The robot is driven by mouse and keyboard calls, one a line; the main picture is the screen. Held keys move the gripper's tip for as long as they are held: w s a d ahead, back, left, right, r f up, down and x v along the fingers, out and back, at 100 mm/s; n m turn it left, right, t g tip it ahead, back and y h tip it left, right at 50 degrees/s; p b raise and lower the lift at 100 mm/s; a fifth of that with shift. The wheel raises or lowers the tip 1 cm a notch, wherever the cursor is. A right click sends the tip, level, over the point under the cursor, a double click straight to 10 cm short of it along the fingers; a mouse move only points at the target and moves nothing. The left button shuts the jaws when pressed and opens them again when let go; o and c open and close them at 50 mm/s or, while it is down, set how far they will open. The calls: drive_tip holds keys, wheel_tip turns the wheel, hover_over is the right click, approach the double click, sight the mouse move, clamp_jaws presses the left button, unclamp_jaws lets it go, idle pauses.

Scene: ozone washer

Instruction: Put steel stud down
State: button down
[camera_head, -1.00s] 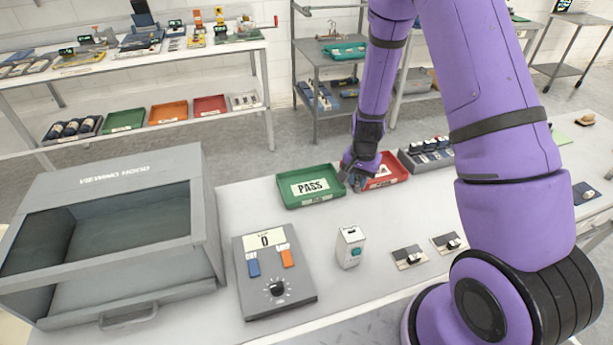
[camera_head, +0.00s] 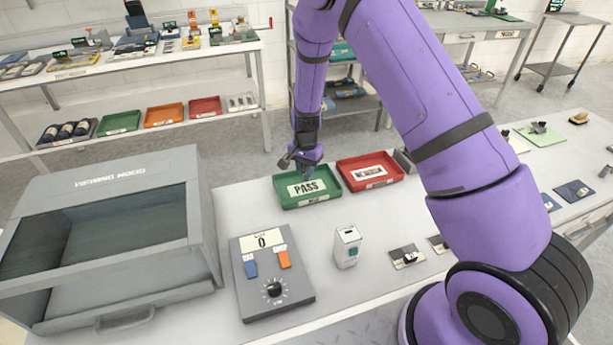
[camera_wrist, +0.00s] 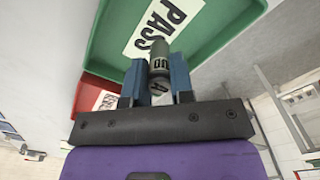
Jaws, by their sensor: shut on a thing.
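My gripper (camera_head: 306,172) is above the green PASS tray (camera_head: 287,204) on the bench. In the wrist view its blue fingers (camera_wrist: 158,80) are shut on the steel stud (camera_wrist: 159,55), a grey cylinder with dark lettering. The stud points toward the green tray (camera_wrist: 112,25), which has a white PASS label. In the head view the stud is too small and hidden by my gripper to make out. I cannot tell whether the stud touches the tray.
A red tray (camera_head: 397,172) stands just right of the green one. A grey viewing hood (camera_head: 197,215) is at the left, with a control box (camera_head: 297,297) and a small white device (camera_head: 347,247) in front. Bench between the hood and green tray is clear.

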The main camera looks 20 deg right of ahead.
sight(307, 180)
drive_tip(key=shift+s+d+f, duration=0.1)
drive_tip(key=shift+f, duration=1.55)
drive_tip(key=shift+f, duration=0.15)
drive_tip(key=c, duration=1)
unclamp_jaws()
